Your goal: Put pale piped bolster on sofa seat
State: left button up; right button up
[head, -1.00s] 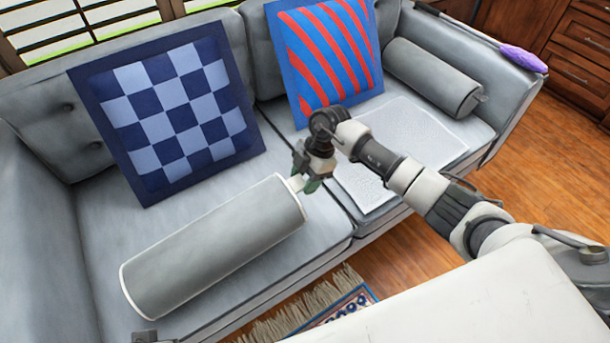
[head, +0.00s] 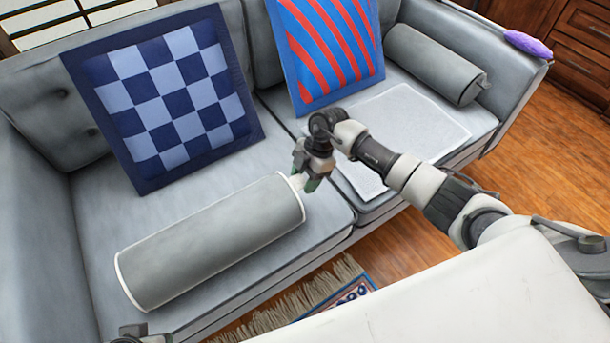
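The pale piped bolster (head: 212,240) is a grey cylinder with white piping at its ends. It lies lengthwise over the left part of the sofa seat (head: 305,190); I cannot tell whether it rests on it or hovers just above. My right gripper (head: 302,180) is at the bolster's right end, its fingers closed around a small pale bit there; the fingertips are partly hidden. A piece of my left gripper (head: 135,333) shows at the bottom edge, near the bolster's left end, its fingers cut off.
A chequered blue cushion (head: 173,100) and a red-and-blue striped cushion (head: 325,50) lean on the backrest. A plain grey bolster (head: 435,63) lies by the right armrest, with a purple-headed duster (head: 527,43) on the arm. A white textured mat (head: 425,118) covers the right seat.

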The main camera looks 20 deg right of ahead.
jog(key=o, duration=0.4)
pick_arm(q)
jog(key=p+x, duration=0.2)
jog(key=x, duration=0.1)
jog(key=shift+w+d+p, duration=0.1)
jog(key=shift+w+p, duration=0.1)
jog(key=shift+p, duration=0.1)
pick_arm(e)
jog(key=v, duration=1)
jog(key=shift+r, duration=0.4)
jog(key=shift+d, duration=0.15)
